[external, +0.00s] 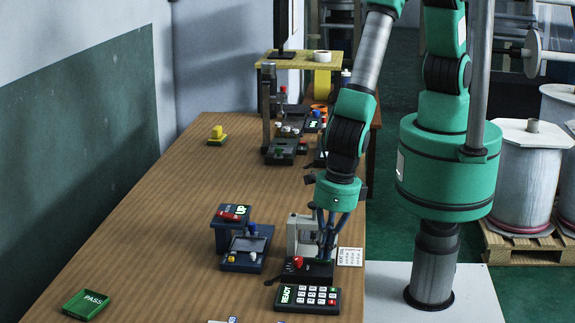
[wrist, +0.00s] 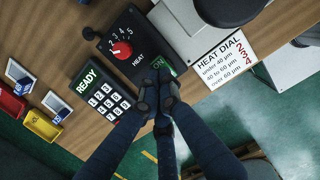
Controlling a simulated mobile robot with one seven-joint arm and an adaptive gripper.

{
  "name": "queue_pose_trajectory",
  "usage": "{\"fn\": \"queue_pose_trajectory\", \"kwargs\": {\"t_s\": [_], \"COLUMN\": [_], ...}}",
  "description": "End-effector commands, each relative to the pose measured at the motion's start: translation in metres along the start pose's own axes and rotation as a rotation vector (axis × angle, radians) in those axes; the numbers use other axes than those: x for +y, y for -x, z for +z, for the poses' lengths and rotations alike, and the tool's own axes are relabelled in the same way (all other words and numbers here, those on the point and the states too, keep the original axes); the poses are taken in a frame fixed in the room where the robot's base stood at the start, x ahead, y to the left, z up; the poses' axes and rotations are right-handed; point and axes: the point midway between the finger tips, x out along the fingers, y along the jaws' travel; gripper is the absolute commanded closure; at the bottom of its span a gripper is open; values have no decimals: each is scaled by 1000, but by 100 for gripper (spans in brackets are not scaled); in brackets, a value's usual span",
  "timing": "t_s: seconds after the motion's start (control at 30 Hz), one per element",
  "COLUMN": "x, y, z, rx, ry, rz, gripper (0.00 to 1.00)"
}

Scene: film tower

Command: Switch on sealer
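The sealer is a black control box (wrist: 128,38) with a red heat dial (wrist: 122,50) and a pale grey body (wrist: 190,35) beside it. In the external view, its grey body (external: 300,232) stands at the table's right edge, with the red dial (external: 297,262) in front. A small green-lit label (wrist: 169,63), seemingly reading ON, shows at the box's corner. My gripper (wrist: 158,90) has its blue fingers drawn together, with nothing seen between them. The tips overlap the box corner at the lit label and hide part of it; contact is unclear. In the external view, my gripper (external: 326,248) points down over the box.
A keypad (wrist: 95,92) reading READY lies close beside the box. A heat-dial card (wrist: 228,55) is on the other side. A blue station (external: 243,245) stands left of the sealer. A green PASS tray (external: 87,304) lies front left. The table's middle is clear.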

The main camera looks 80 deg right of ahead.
Motion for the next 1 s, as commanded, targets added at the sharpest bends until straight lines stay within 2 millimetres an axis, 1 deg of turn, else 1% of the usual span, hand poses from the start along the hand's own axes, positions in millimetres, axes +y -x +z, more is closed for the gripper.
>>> {"fn": "queue_pose_trajectory", "kwargs": {"t_s": [0.4,0.6,0.8,1.0], "x": [-1,0,-1,-1], "y": [39,75,108,127], "z": [0,0,-1,0], "rx": [1,-1,1,1], "ry": [1,0,0,0], "rz": [-2,0,-1,-1], "gripper": [100,100,100,100]}}
